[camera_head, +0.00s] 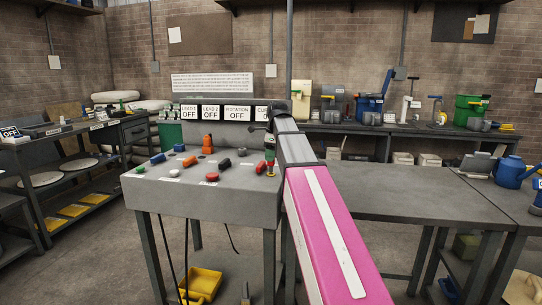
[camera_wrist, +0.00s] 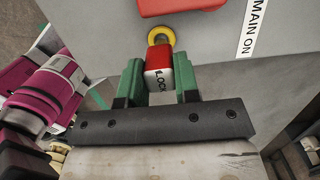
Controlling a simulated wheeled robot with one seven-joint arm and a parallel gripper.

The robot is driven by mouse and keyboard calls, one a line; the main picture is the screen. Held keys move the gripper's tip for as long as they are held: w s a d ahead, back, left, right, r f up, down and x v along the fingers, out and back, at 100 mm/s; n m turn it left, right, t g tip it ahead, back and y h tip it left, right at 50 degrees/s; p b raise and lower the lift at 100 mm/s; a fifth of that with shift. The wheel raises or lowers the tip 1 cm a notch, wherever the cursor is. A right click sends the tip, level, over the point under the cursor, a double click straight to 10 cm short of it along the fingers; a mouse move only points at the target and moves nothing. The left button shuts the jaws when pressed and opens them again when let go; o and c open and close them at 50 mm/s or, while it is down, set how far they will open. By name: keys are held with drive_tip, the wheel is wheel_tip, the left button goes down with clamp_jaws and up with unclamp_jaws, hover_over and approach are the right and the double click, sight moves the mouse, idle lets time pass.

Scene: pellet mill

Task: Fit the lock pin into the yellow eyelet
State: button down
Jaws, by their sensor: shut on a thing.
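The lock pin (camera_wrist: 159,72) is a red and white block marked "LOCK". My gripper (camera_wrist: 160,75) is shut on it, with green fingers on both sides. The yellow eyelet (camera_wrist: 161,36) is a ring just beyond the pin's red end in the wrist view. The pin's end covers part of the ring's near side, and I cannot tell whether it is inside the ring or only in front of it. In the head view my gripper (camera_head: 270,155) points down at the right end of the control panel, above a small yellow spot that appears to be the eyelet (camera_head: 271,174).
The grey control panel (camera_head: 205,205) carries several coloured knobs and levers. A red part (camera_wrist: 182,6) lies close beyond the eyelet, beside a "MAIN ON" label (camera_wrist: 252,28). An empty grey table (camera_head: 400,205) stands to the right. A yellow bin (camera_head: 200,283) is on the floor.

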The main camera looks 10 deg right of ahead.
drive_tip(key=shift+f, duration=1.8)
idle(2.8)
drive_tip(key=shift+c, duration=1.4)
unclamp_jaws()
drive_tip(key=shift+r, duration=0.15)
drive_tip(key=shift+s+d+r, duration=0.1)
drive_tip(key=shift+d+r, duration=0.05)
drive_tip(key=shift+r, duration=0.95)
drive_tip(key=shift+d+r, duration=0.15)
drive_tip(key=shift+r, duration=0.9)
drive_tip(key=shift+s+d+r, duration=0.1)
drive_tip(key=shift+d+r, duration=0.05)
drive_tip(key=shift+r, duration=0.95)
drive_tip(key=shift+s, duration=0.1)
